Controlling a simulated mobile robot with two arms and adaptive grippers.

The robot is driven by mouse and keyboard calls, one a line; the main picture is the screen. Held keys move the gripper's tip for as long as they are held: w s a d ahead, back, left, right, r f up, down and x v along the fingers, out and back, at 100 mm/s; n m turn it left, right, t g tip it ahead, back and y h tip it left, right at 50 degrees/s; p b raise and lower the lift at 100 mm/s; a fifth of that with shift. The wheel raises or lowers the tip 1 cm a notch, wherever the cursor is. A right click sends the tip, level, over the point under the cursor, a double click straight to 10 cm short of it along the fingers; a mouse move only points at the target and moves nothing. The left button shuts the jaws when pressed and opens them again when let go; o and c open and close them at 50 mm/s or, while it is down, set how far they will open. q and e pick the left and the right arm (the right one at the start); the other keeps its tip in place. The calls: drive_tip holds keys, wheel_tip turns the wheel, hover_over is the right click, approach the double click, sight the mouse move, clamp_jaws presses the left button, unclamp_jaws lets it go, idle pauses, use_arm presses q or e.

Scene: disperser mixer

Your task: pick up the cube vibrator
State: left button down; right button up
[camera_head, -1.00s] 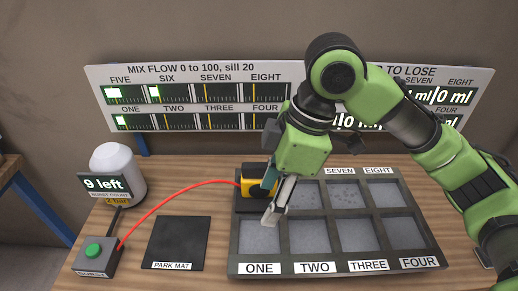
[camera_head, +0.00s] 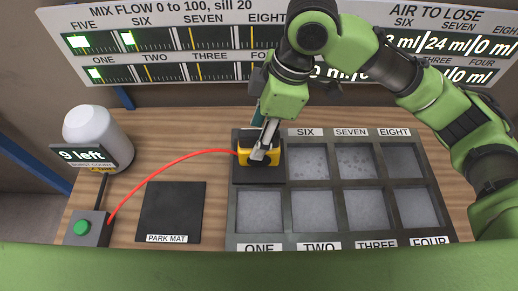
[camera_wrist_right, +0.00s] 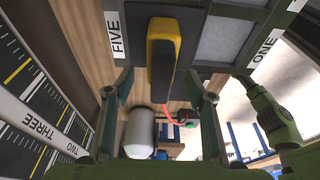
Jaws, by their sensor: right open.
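The cube vibrator, a yellow and black block (camera_head: 245,158) with a red hose, sits at the back left cell of the grey tray (camera_head: 232,222), behind the cell labelled ONE. In the right wrist view the vibrator (camera_wrist_right: 163,58) shows its yellow body and black top beside the FIVE label. My right gripper (camera_head: 264,150) is over the vibrator and partly covers it. In the right wrist view the open fingers of the gripper (camera_wrist_right: 160,78) lie to either side of its near end; I cannot tell whether they touch it. My left gripper is not in view.
A black park mat (camera_head: 171,210) lies left of the tray. A button box (camera_head: 86,228) and a white canister (camera_head: 98,130) stand at the far left. The red hose (camera_head: 160,165) arcs over the table. Display boards (camera_head: 190,45) stand behind.

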sight(271, 170)
drive_tip(key=shift+w+a+f, duration=0.1)
drive_tip(key=shift+f, duration=0.25)
drive_tip(key=shift+p+x, duration=0.6)
drive_tip(key=shift+x, duration=2.1)
clamp_jaws()
